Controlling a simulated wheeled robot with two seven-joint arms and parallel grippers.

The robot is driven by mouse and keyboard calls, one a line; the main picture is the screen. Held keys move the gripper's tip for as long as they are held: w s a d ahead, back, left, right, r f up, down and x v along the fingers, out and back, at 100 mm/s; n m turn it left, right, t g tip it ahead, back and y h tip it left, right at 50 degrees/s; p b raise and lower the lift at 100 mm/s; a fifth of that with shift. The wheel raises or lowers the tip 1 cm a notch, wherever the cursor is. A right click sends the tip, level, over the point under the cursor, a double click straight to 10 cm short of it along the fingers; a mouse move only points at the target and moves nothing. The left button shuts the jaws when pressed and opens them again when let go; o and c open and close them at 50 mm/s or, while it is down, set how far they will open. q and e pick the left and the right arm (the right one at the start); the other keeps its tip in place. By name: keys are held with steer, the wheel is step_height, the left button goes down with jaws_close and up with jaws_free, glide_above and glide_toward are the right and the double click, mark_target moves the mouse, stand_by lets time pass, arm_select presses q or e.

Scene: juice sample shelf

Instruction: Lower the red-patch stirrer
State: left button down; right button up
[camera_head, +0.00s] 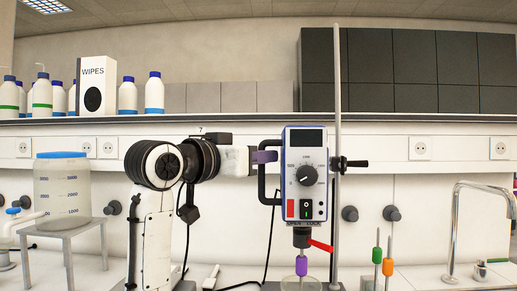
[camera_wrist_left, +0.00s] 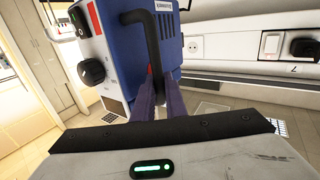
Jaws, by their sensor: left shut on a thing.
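The stirrer (camera_head: 306,160) is a blue-edged grey box with a black dial, a small dark display and a red patch (camera_head: 290,208) at its lower left. It hangs upright on a vertical metal rod (camera_head: 338,110). My left gripper (camera_head: 265,157) is at its left side, shut on its black handle (camera_head: 262,185). In the left wrist view, the dark purple fingers (camera_wrist_left: 159,92) are on either side of the handle bar (camera_wrist_left: 154,50), beside the blue stirrer housing (camera_wrist_left: 192,45). My right gripper is not in view.
A purple piece (camera_head: 301,265) sits below the stirrer's chuck, above a clear vessel (camera_head: 300,285). A red lever (camera_head: 321,245) sticks out there. Green (camera_head: 376,255) and orange (camera_head: 388,267) pieces stand to the right, near a tap (camera_head: 455,225). A jar (camera_head: 62,195) stands left.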

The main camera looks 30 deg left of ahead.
arm_select(q)
steer(key=shift+d+f+b, duration=0.1)
steer(key=shift+f+b, duration=0.25)
steer(key=shift+f, duration=0.85)
steer(key=c, duration=2.1)
jaws_free()
steer(key=shift+s+r, duration=0.2)
steer(key=shift+s, duration=0.1)
steer(key=s, duration=0.3)
steer(key=s+a, duration=0.1)
steer(key=s, duration=0.2)
steer(key=s+b, duration=0.1)
steer(key=s, duration=0.2)
steer(key=shift+s+a, duration=0.2)
steer(key=shift+s, duration=0.15)
